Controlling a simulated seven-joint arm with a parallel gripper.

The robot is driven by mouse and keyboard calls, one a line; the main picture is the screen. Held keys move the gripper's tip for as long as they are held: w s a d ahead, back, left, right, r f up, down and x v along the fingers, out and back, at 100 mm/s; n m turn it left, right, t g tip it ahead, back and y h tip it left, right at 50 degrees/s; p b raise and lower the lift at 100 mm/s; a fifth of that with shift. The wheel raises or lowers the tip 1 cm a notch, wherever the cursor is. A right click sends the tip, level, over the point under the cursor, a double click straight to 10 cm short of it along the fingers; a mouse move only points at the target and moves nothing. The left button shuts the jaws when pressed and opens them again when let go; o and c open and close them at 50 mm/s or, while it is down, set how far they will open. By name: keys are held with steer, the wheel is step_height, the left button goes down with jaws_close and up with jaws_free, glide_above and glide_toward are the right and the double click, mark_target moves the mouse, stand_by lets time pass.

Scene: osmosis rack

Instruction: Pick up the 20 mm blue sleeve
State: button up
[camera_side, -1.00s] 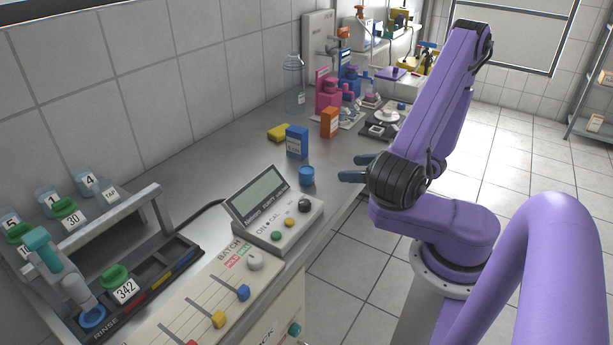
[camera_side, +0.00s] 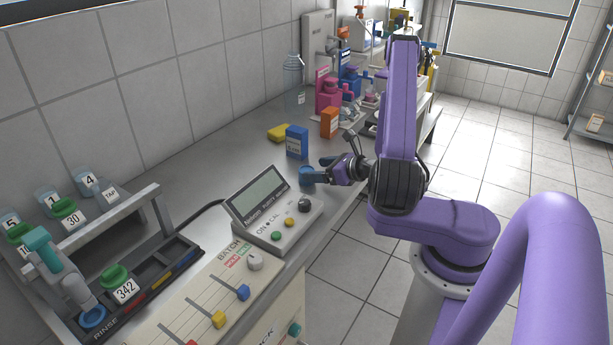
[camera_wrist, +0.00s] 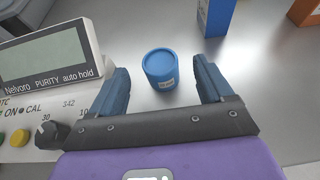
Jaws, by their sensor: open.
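The blue sleeve (camera_wrist: 160,68) is a short blue cylinder with a small white label, upright on the grey bench. In the side view the sleeve (camera_side: 305,177) stands just behind the meter's right end. My gripper (camera_wrist: 162,88) is open, and the sleeve lies ahead of and between its two blue fingers, with a gap to each side in the wrist view. In the side view my gripper (camera_side: 320,171) reaches in from the right, low over the bench, with its fingertips at the sleeve. I cannot tell whether they touch it.
The meter (camera_side: 268,211) with its screen and knob stands close to the left finger. A blue box (camera_side: 297,142), an orange box (camera_side: 329,122) and a yellow sponge (camera_side: 279,132) stand behind.

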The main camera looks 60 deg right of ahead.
mark_target(308, 170)
steer(key=x, duration=0.5)
steer(key=shift+f, duration=0.15)
steer(key=c, duration=1)
